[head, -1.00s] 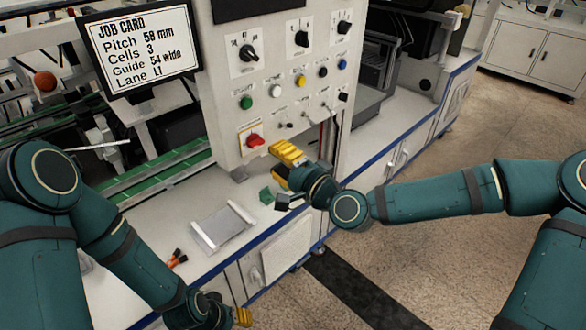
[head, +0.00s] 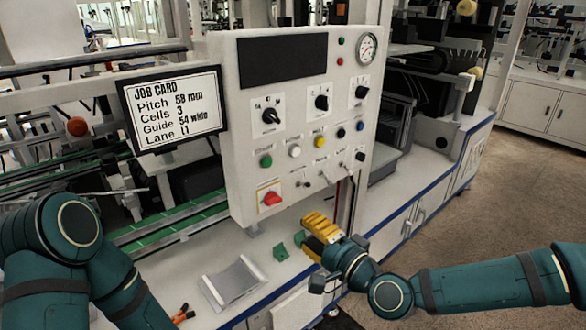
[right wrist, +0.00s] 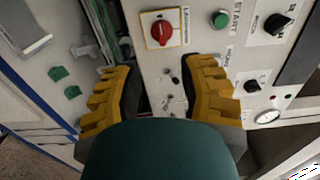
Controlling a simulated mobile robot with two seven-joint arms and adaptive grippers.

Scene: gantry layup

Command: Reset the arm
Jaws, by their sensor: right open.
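My right gripper (head: 318,232) has yellow fingers and is in front of the lower part of the white control panel (head: 225,130). In the right wrist view its two fingers (right wrist: 158,95) are spread apart with nothing between them. The red rotary switch (right wrist: 165,30) and several small toggles (right wrist: 172,78) show beyond the fingertips, apart from them. My left arm (head: 65,245) comes in at the lower left of the head view, and its gripper is out of the frame.
A job card screen (head: 175,108) hangs left of the panel. A grey tray (head: 233,282), green blocks (head: 281,251) and an orange-handled tool (head: 183,314) lie on the white worktop. Open floor (head: 460,205) is at the right.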

